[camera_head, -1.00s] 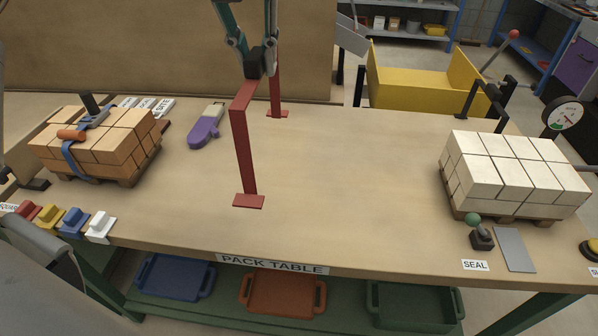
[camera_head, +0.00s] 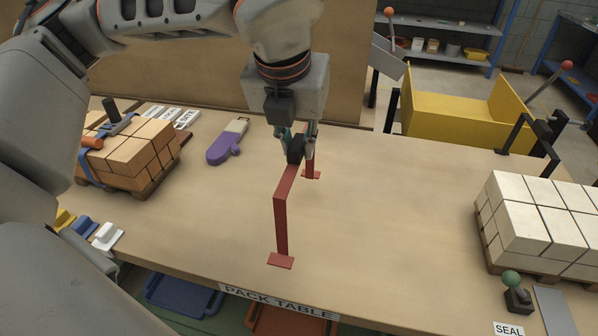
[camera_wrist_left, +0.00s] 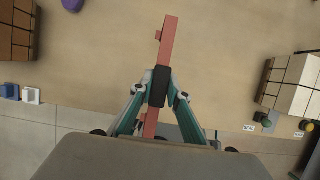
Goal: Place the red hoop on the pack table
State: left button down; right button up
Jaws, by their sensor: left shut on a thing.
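The red hoop (camera_head: 281,224) is an upright flat-barred frame with two legs and small foot plates, over the middle of the pack table (camera_head: 400,225). Its near foot and far foot look to be at the table top; I cannot tell whether they touch it. My left gripper (camera_head: 295,150) is shut on the black grip block at the middle of the hoop's top bar. In the left wrist view the hoop (camera_wrist_left: 168,40) runs between the fingers (camera_wrist_left: 158,88), with the block between the fingertips. My right gripper is not in view.
A pallet of tan bricks (camera_head: 135,150) and a purple mitt-like item (camera_head: 226,145) are to the left. A pallet of white bricks (camera_head: 530,220) and a green-knobbed lever (camera_head: 514,292) are to the right. A yellow bin (camera_head: 450,115) stands behind. The table around the hoop is clear.

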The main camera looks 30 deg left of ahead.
pick_arm(q)
jog(key=shift+f, duration=3.1)
jog(key=shift+f+b, duration=0.1)
jog(key=shift+b, duration=0.2)
jog(key=c, duration=1.9)
grip_release()
jog(key=p+v, duration=0.1)
jog(key=v, duration=1.1)
